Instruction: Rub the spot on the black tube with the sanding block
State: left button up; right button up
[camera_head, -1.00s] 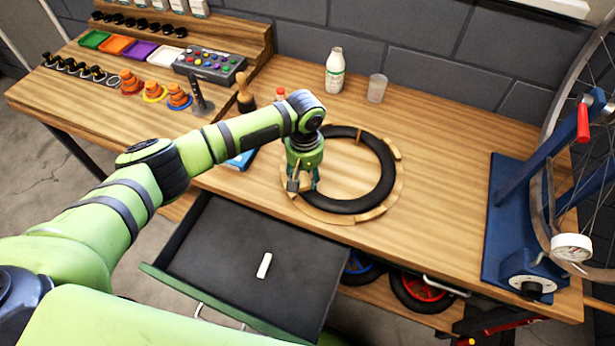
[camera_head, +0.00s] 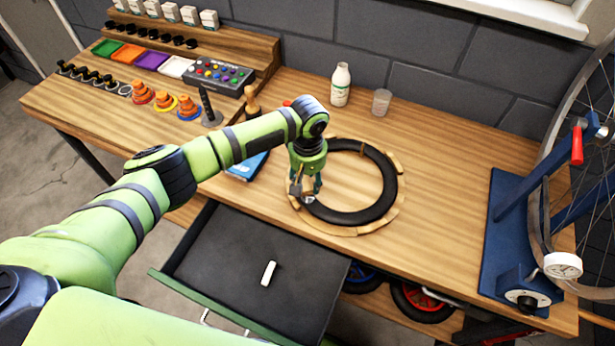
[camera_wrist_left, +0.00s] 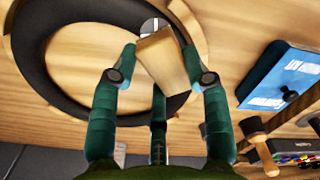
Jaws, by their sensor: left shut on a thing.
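The black tube (camera_head: 389,190) lies as a ring on a round wooden cradle on the bench; it also shows in the left wrist view (camera_wrist_left: 31,55). My left gripper (camera_head: 304,192) is over the ring's near-left part, pointing down. In the left wrist view, its fingers (camera_wrist_left: 160,72) are shut on a tan block, the sanding block (camera_wrist_left: 161,60). A pale grey round spot (camera_wrist_left: 151,27) shows just beyond the block's end, partly covered by it. I cannot tell whether block and tube touch. My right gripper is not in view.
An open drawer (camera_head: 215,262) with a white bar (camera_head: 268,273) juts out below the bench front. A white bottle (camera_head: 340,85) and clear cup (camera_head: 381,102) stand behind. A blue wheel stand (camera_head: 511,240) is right.

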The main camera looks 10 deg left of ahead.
pick_arm(q)
notch_tip(320, 180, up, 2)
jog(key=shift+r+p, duration=0.1)
jog(key=shift+p, duration=0.9)
jog(key=shift+r, duration=0.95)
